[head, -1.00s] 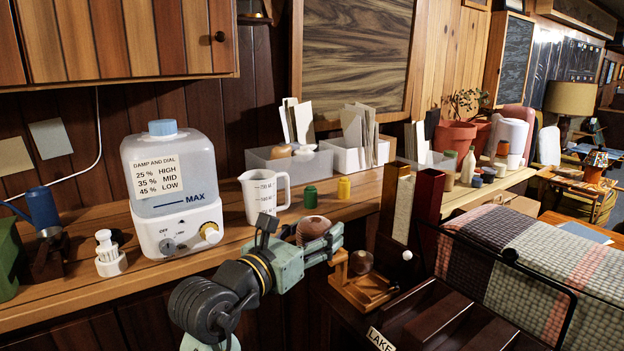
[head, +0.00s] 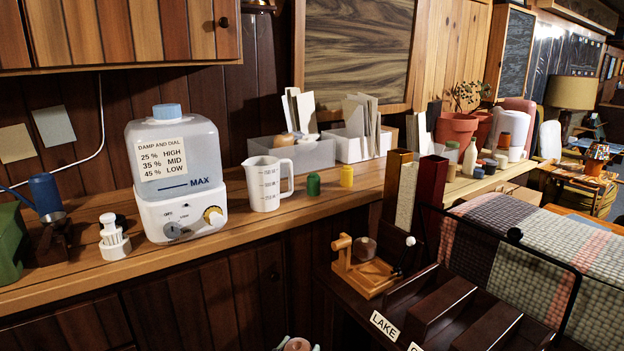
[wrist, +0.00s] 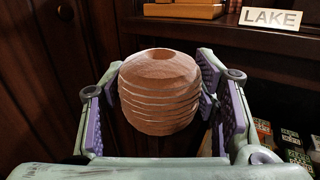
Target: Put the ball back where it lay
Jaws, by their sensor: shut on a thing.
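The ball is a brown, ribbed wooden round thing (wrist: 160,90) with a shallow hollow on top, in the middle of the wrist view. My gripper (wrist: 158,98) is shut on it, with a purple-padded finger on either side. In the head view only the ball's top (head: 297,345) and the fingertips show at the bottom edge, below the counter's front and left of the dark rack. The ball hangs clear in the air. The rest of my arm is out of the head view.
A small wooden stand (head: 365,272) and a LAKE label (head: 384,325) sit on the dark rack. Cabinet doors lie behind the gripper.

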